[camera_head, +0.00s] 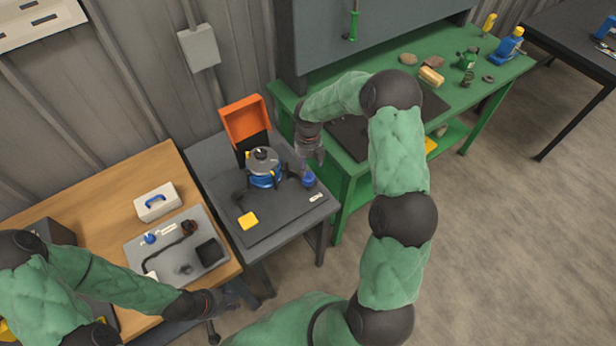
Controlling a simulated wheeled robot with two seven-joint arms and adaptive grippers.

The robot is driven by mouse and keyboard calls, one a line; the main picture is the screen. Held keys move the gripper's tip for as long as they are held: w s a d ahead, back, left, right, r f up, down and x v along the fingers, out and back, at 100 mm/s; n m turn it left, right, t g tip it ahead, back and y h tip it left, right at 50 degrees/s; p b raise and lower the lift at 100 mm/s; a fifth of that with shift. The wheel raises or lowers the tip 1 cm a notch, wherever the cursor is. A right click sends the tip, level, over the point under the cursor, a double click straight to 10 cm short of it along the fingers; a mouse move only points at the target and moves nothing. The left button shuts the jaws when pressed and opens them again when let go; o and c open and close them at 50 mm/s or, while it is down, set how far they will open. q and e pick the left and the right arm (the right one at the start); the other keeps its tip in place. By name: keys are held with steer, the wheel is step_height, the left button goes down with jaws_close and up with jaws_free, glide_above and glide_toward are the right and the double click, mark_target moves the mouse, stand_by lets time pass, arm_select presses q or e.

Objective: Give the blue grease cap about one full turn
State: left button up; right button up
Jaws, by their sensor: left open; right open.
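A small blue cap (308,179), which looks like the grease cap, sits at the right side of the grey stand table (272,228). My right gripper (310,163) points down just above it, open; I cannot tell whether its fingers touch the cap. A rotor unit (264,170) with a grey top and blue body stands left of the cap. My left gripper (230,303) is open and empty at the front edge of the wooden table, well away from the cap.
An orange bin (245,122) stands behind the rotor. A grey tray (210,232) with small parts and a white box (156,203) are on the wooden table. A green bench (508,72) stands right.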

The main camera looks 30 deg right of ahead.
mark_target(308, 177)
step_height(308, 177, down, 9)
steer(key=shift+r, duration=0.1)
stand_by(0.4)
steer(key=c, duration=1.1)
